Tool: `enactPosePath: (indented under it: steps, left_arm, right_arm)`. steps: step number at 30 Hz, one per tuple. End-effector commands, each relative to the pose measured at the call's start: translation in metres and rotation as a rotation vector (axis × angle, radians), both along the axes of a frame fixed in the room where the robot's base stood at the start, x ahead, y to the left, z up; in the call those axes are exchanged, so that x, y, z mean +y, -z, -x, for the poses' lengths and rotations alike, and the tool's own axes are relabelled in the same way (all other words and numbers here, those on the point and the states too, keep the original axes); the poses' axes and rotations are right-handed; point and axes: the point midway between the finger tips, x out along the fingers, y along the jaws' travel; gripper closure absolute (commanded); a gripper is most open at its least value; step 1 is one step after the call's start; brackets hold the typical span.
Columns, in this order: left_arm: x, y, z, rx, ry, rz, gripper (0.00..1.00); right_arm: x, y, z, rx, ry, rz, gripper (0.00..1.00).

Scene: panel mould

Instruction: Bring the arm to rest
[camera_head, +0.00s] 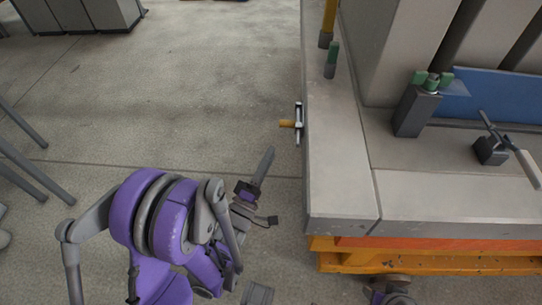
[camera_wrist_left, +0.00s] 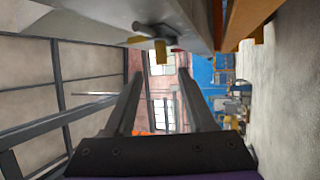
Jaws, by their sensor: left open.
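My left arm, purple and grey, comes in from the lower left of the head view. Its gripper (camera_head: 270,186) is open and empty, held over bare floor to the left of the panel mould (camera_head: 340,195). In the left wrist view its two dark fingers (camera_wrist_left: 160,76) stand well apart with nothing between them. A small metal handle with a yellow-orange knob (camera_head: 297,124) sits on the mould's left side, beyond the gripper and apart from it. It also shows in the wrist view (camera_wrist_left: 157,44).
On the mould stand a dark block with a green top (camera_head: 415,108) and a clamp with a pale lever (camera_head: 491,150). An orange base (camera_head: 420,262) lies under the mould. Grey legs (camera_head: 25,165) stand at far left. The floor between is clear.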

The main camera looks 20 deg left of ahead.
Motion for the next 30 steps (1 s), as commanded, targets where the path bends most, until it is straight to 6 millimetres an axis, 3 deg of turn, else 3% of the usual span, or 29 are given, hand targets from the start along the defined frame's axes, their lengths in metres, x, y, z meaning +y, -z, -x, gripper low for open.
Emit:
enactPosePath:
  steps: [23,30]
  left_arm:
    - [0.001,0.000,-0.001,0.011,-0.010,-0.013,0.45]
    - [0.017,0.013,-0.014,0.255,-0.161,-0.266,0.45]
  right_arm:
    - [0.000,0.000,0.000,0.000,0.000,0.000,0.50]
    - [0.000,0.000,0.000,0.000,0.000,0.000,0.50]
